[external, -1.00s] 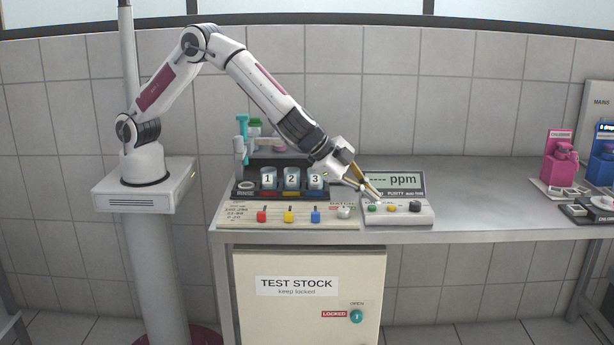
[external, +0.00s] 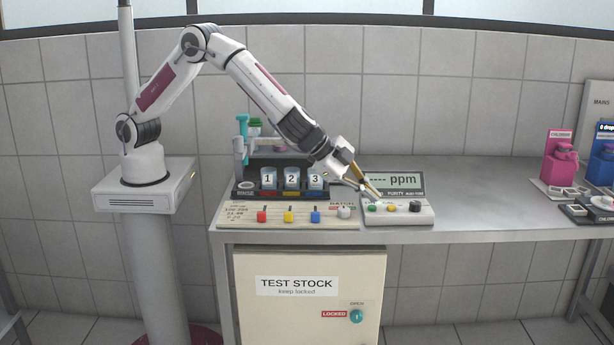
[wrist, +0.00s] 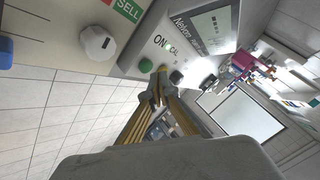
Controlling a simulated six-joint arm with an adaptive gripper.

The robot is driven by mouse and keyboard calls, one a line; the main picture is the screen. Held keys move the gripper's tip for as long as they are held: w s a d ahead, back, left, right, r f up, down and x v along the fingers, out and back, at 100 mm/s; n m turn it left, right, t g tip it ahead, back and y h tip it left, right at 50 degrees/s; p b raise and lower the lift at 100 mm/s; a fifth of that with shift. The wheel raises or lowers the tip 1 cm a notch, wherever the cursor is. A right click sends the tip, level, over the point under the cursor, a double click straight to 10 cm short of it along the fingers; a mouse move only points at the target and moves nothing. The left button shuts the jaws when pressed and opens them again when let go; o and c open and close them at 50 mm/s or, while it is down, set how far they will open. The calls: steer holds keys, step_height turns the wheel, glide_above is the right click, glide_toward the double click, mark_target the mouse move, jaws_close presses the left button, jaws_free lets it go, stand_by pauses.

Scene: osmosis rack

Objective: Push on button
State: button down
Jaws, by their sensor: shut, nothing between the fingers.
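The purity meter (external: 400,217) is a pale box on the bench with a display reading dashes and "ppm". On its front panel sit a green button (external: 372,208), a yellow button (external: 392,208) and a black button (external: 415,206). In the wrist view the green button (wrist: 146,66) is beside the "ON" label, and the black button (wrist: 177,77) is further right. My gripper (external: 376,194) is shut and empty, its fingers pointing down at the panel near the green and yellow buttons. In the wrist view my fingertips (wrist: 160,82) are close to the green button; contact cannot be told.
Left of the meter is a board with red, yellow and blue switches and a white knob (external: 344,212). Behind it stands a rack with numbered cups (external: 292,179). Pink chlorine equipment (external: 561,165) is far right. The bench (external: 490,200) between is clear.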

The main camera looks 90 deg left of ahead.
mark_target(360, 190)
steer(key=shift+f, duration=0.8)
stand_by(1.4)
steer(key=shift+r, duration=0.8)
steer(key=shift+r, duration=0.1)
steer(key=shift+r, duration=2.9)
steer(key=shift+a+r, duration=0.1)
